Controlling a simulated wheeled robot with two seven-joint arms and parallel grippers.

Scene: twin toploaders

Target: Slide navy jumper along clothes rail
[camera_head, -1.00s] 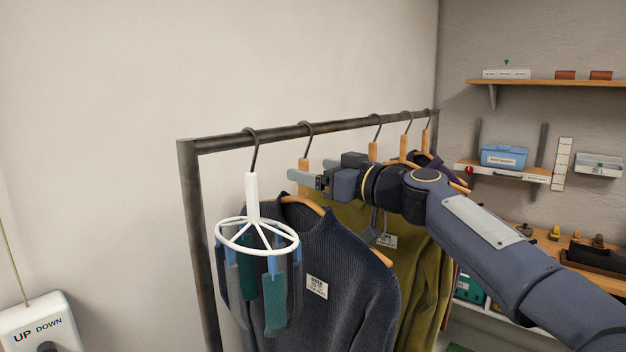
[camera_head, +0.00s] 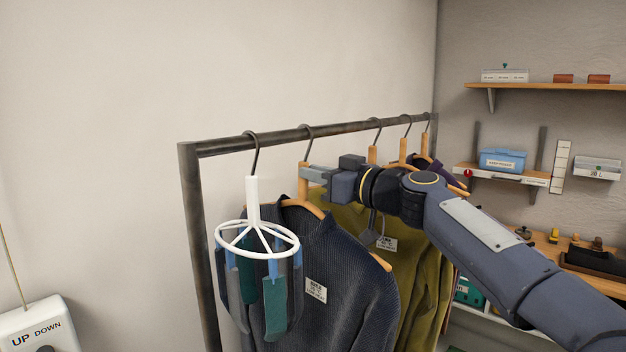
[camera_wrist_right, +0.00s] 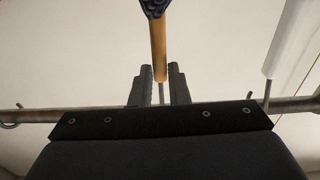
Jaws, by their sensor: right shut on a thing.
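The navy jumper (camera_head: 345,275) hangs on a wooden hanger (camera_head: 303,182) from the clothes rail (camera_head: 350,127), with a white label on its chest. My right gripper (camera_head: 308,174) reaches in from the right and is shut on the upright wooden neck of that hanger, just below its metal hook (camera_head: 307,145). In the right wrist view the wooden neck (camera_wrist_right: 158,50) stands between the two dark fingers (camera_wrist_right: 160,88). The rail (camera_wrist_right: 28,115) crosses behind. My left gripper is not in view.
A white round peg hanger (camera_head: 257,235) with small hanging cloths is left of the jumper and partly in front of it. An olive garment (camera_head: 425,275) and a purple one (camera_head: 433,167) hang to the right. Bare rail lies between the hooks.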

